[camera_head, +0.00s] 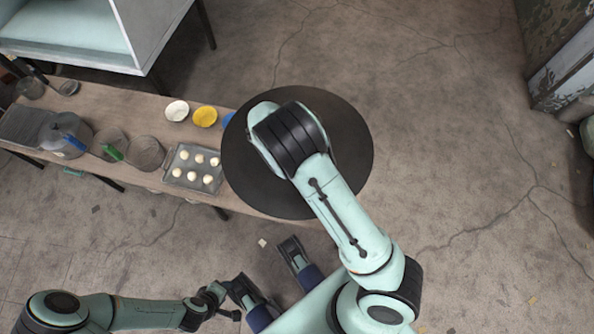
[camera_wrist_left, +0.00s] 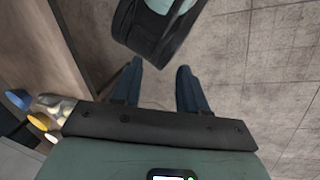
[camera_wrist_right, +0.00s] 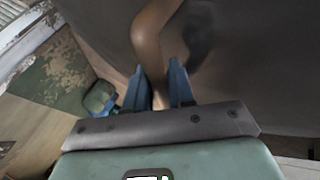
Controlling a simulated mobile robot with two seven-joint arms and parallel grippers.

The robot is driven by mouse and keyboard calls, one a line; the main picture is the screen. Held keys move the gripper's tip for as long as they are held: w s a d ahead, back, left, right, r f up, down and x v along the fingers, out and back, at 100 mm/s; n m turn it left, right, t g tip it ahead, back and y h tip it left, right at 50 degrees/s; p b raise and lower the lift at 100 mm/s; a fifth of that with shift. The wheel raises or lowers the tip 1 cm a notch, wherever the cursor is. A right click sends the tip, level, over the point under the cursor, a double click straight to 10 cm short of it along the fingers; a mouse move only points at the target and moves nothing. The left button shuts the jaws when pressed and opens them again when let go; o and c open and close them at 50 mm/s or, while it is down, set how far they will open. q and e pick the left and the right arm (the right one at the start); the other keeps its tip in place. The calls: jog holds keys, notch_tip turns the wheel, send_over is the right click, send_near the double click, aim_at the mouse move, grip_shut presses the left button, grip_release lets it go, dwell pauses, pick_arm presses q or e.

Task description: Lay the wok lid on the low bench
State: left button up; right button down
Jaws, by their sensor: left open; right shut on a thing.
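The wok lid (camera_head: 345,180) is a large dark disc in the middle of the head view, partly covered by my right arm. Its left part overlaps the right end of the low wooden bench (camera_head: 132,102); I cannot tell how high above it the lid is. In the right wrist view my right gripper (camera_wrist_right: 158,92) is shut on the lid's brown curved handle (camera_wrist_right: 150,40), with the lid's grey surface (camera_wrist_right: 265,60) behind. The head view hides that grip. My left gripper (camera_head: 228,302) is open and empty at the bottom; its fingers also show in the left wrist view (camera_wrist_left: 158,82).
On the bench stand a tray of pale round pieces (camera_head: 175,180), a white bowl (camera_head: 177,110), a yellow bowl (camera_head: 205,116), a partly hidden blue bowl (camera_head: 227,119) and several pots at left. A cabinet (camera_head: 100,35) stands behind.

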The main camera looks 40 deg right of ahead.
jog(key=shift+w+d+f, duration=0.1)
jog(key=shift+d+f, duration=0.2)
jog(key=shift+f, duration=0.25)
pick_arm(q)
jog(key=w+a+f+t+y+b, duration=0.1)
jog(key=w+a+f+t+b, duration=0.15)
jog(key=w+f+b, duration=0.3)
jog(key=shift+s+a+f+n+g, duration=0.15)
jog(key=shift+s+a+f+g, duration=0.15)
jog(key=shift+s+f+g, duration=0.4)
jog(key=shift+s+a+f+n+g, duration=0.15)
jog(key=shift+s+a+f+g, duration=0.15)
jog(key=shift+s+f, duration=0.7)
pick_arm(e)
jog(key=shift+d+f, duration=0.15)
jog(key=shift+f, duration=9.85)
pick_arm(q)
jog(key=shift+s+r+b, duration=0.15)
jog(key=shift+s+b, duration=0.1)
jog(key=shift+b, duration=0.05)
pick_arm(e)
jog(key=shift+f, duration=0.1)
jog(key=c, duration=1.1)
grip_release()
jog(key=shift+c, duration=0.2)
jog(key=shift+o, duration=0.9)
